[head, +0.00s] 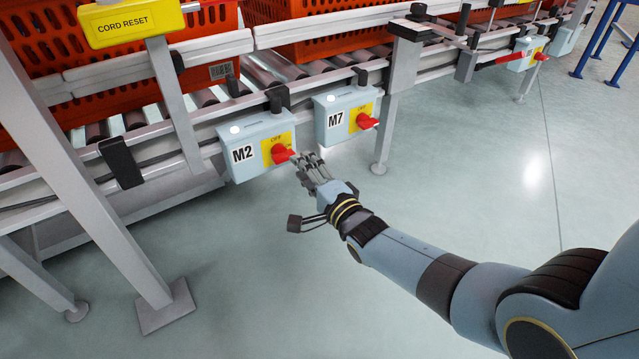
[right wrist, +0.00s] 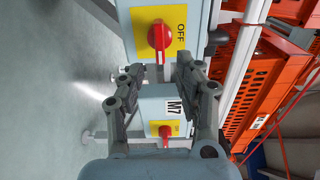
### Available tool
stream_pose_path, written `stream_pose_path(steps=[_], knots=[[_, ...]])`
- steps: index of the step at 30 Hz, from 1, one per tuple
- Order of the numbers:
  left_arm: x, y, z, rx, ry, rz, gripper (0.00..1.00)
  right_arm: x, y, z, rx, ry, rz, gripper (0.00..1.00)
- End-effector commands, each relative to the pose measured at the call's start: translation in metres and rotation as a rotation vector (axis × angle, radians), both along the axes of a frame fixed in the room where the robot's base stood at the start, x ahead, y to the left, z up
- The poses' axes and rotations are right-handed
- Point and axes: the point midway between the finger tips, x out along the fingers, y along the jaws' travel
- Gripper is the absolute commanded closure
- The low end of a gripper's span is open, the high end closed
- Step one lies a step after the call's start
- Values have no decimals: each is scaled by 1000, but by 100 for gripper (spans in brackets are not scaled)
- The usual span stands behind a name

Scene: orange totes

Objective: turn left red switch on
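The left red switch (head: 282,153) is a red rotary knob on a yellow plate on the light-blue box M2 (head: 236,135). In the right wrist view the knob (right wrist: 160,36) shows on its yellow plate, with the word OFF beside it. My right gripper (head: 308,163) is just right of this knob in the head view. In the right wrist view its two fingers (right wrist: 158,70) are spread with nothing between the tips, and the knob lies just beyond them. I cannot tell whether they touch it. My left gripper is not in view.
A second box, M7 (head: 335,120), with its own red knob (head: 366,121), hangs close to the right. Both hang on the conveyor frame below orange totes (head: 300,45). A yellow CORD RESET box (head: 128,22) and grey posts stand left.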

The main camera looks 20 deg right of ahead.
Motion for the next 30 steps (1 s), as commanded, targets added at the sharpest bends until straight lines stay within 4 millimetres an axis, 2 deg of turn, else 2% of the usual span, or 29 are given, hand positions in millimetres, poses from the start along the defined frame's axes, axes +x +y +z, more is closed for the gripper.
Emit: stream_pose_path(steps=[1,4,10,15,28,30], knots=[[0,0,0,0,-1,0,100,-15,-2,-1,0,3,0,65],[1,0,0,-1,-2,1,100,-36,-5,-1,0,3,0,65],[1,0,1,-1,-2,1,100,-63,-9,0,1,1,-1,65],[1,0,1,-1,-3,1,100,-69,-10,1,1,-1,-1,65],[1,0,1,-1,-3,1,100,-70,-10,0,1,1,0,65],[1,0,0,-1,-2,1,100,-75,-10,-4,0,11,-1,65]])
